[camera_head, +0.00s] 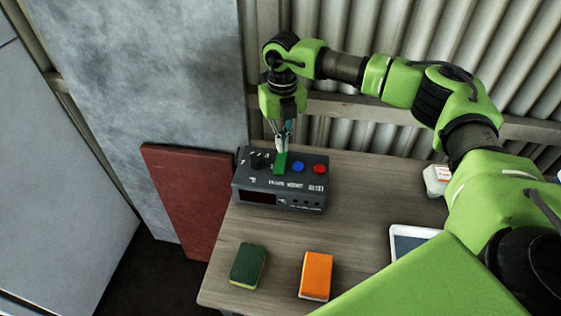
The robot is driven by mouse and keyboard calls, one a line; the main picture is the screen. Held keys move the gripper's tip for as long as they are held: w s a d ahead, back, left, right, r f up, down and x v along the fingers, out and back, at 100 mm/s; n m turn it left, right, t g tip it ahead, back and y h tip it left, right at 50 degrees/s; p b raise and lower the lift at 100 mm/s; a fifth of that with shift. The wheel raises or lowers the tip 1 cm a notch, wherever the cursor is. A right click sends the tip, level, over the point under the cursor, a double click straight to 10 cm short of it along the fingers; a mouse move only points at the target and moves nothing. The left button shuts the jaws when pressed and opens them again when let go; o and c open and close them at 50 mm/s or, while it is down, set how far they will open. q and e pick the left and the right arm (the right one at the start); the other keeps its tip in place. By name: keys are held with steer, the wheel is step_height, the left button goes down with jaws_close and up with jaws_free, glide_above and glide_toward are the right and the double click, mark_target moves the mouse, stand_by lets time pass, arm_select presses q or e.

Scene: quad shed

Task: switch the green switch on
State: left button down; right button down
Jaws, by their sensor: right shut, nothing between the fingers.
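A dark grey control box (263,196) stands at the back left of the wooden table. On its top are a green switch (280,164), a blue button (298,166), a red button (319,169) and a dark knob at the left. My right gripper (282,149) points down from above, its fingers shut and empty. Its fingertips are at the top of the green switch and seem to touch it, though a small gap cannot be ruled out. Whether the switch is on or off cannot be told. My left gripper is not in view.
A dark green sponge (248,266) and an orange sponge (316,275) lie at the table's front. A white-edged tablet (408,242) and a white object (436,180) lie to the right, partly behind my arm. A red board (190,195) leans left of the table.

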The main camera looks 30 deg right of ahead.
mark_target(282, 155)
steer(key=shift+f+b, duration=0.7)
steer(key=shift+f, duration=0.5)
stand_by(1.0)
steer(key=shift+r, duration=0.1)
steer(key=shift+r+p, duration=2.35)
steer(key=shift+r, duration=1.15)
steer(key=shift+a+f, duration=0.1)
steer(key=shift+f, duration=0.05)
